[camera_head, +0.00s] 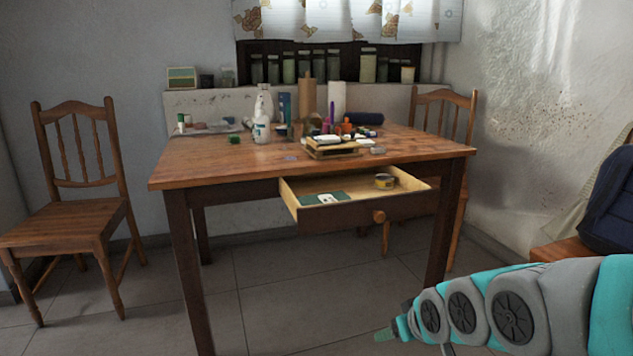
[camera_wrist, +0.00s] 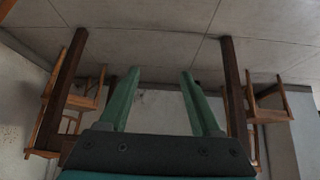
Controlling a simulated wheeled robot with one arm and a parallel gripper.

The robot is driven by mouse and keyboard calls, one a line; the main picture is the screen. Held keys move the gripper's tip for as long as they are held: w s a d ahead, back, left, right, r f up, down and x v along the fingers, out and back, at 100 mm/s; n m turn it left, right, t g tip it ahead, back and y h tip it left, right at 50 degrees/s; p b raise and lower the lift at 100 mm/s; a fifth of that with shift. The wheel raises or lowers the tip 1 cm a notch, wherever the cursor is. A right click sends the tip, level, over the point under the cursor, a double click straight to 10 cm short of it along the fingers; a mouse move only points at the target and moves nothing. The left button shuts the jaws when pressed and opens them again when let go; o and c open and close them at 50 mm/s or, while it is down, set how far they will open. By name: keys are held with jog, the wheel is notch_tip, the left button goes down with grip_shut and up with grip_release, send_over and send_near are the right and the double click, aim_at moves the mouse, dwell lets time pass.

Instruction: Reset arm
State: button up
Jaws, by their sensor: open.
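My gripper (camera_wrist: 160,75) is open and empty in the wrist view, its two green fingers spread apart. The wrist view looks upside down at the floor, the table legs and the chairs. In the head view my arm reaches in from the lower right, and my gripper (camera_head: 385,335) is low, in front of and below the table. It touches nothing that I can see. The wooden table (camera_head: 220,162) stands ahead with its drawer (camera_head: 345,212) pulled open. A small round tin (camera_head: 384,181) and a green item with a white piece (camera_head: 325,198) lie in the drawer.
Bottles, a tray (camera_head: 333,150) and small craft items crowd the tabletop. One chair (camera_head: 75,210) stands left, another (camera_head: 445,110) behind the table. A dark blue bag (camera_head: 610,205) is at the right edge. The floor (camera_head: 290,310) before the table is clear.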

jog(key=s+a+r+m+g+h+p, duration=0.1)
jog(key=s+g, duration=0.8)
jog(key=s, duration=1.9)
jog(key=shift+r+m+h+p, duration=0.2)
jog(key=shift+m+h+p, duration=0.2)
jog(key=shift+m+p, duration=0.7)
